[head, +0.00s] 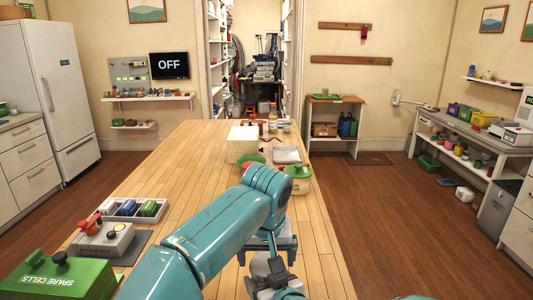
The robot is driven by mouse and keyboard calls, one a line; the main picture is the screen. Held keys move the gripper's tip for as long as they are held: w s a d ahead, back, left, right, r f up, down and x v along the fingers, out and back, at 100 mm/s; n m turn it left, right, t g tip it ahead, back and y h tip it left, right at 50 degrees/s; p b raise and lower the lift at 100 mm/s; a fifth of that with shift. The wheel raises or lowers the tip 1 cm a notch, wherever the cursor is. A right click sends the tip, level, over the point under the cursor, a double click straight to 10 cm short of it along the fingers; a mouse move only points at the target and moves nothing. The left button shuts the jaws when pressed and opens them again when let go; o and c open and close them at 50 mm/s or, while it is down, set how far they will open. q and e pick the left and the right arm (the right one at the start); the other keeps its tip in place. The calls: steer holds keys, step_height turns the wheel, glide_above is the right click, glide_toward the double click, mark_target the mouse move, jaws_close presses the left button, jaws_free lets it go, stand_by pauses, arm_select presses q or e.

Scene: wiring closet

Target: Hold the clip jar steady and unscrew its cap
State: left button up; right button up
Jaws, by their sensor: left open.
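My left arm reaches over the long wooden table (190,170) and bends back down, with my left gripper (272,272) low in the middle of the view. The gripper is open; its fingertips are partly hidden, and I see nothing held in it. A round pot with a green lid (298,171) and a cream body stands beyond my arm, at the table's right edge. Small jars (286,126) stand at the far end. I cannot tell which of these is the clip jar. My right gripper is not in view.
A cream box (242,144), a green bowl (251,160) and a pale tray (287,155) sit past my arm. At the left are a compartment tray (163,208), a grey device with a red knob (103,240) and a green SPARE CELLS box (58,279). The table's middle left is clear.

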arm_select(q)
steer(key=shift+x, duration=1.15)
steer(key=c, duration=1)
steer(key=n, duration=0.2)
steer(key=n+y, duration=0.1)
steer(key=n, duration=0.3)
steer(key=shift+d, duration=0.25)
steer(key=shift+c, duration=0.2)
steer(key=n+y, duration=0.1)
steer(key=n, duration=0.2)
steer(key=shift+w+g, duration=0.1)
steer(key=shift+g, duration=0.3)
steer(key=o, duration=1)
steer(key=shift+o, duration=0.2)
